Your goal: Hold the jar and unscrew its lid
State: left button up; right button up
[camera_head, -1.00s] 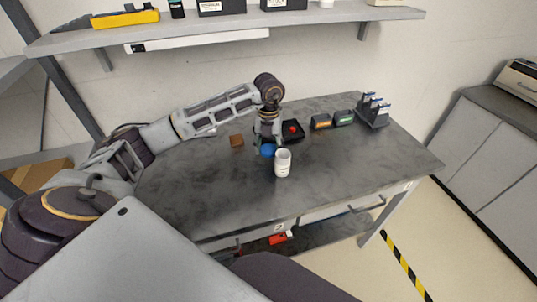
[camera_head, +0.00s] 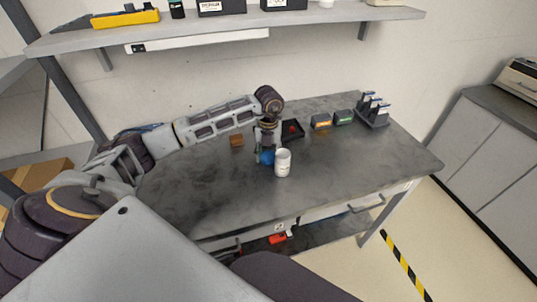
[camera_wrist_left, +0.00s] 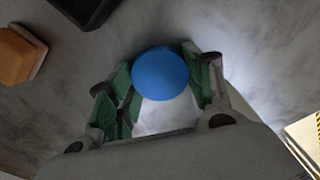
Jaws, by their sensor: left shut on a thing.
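A white jar (camera_head: 283,165) stands upright on the grey table, and its top looks open. The round blue lid (camera_head: 267,157) is just left of the jar in the head view, apart from its mouth. My left gripper (camera_head: 267,150) points down and is shut on the lid. In the left wrist view the lid (camera_wrist_left: 160,73) sits between the two green-lined fingers of my left gripper (camera_wrist_left: 163,85). A pale area shows below the lid there; I cannot tell what it is. Whether the lid touches the table is hidden. My right gripper is out of view.
On the table (camera_head: 225,200) are a brown block (camera_head: 236,140), a black tray (camera_head: 292,130) with a red thing, two small bins (camera_head: 332,119) and a dark rack (camera_head: 373,112). The table's front and left are clear. A shelf (camera_head: 230,33) hangs above.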

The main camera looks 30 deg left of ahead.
pick_arm(q)
jog(key=shift+f, duration=0.15)
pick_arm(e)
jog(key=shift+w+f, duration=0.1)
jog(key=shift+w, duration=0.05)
pick_arm(q)
jog(key=o, duration=0.9)
jog(key=shift+c, duration=0.2)
jog(key=shift+o, duration=1.3)
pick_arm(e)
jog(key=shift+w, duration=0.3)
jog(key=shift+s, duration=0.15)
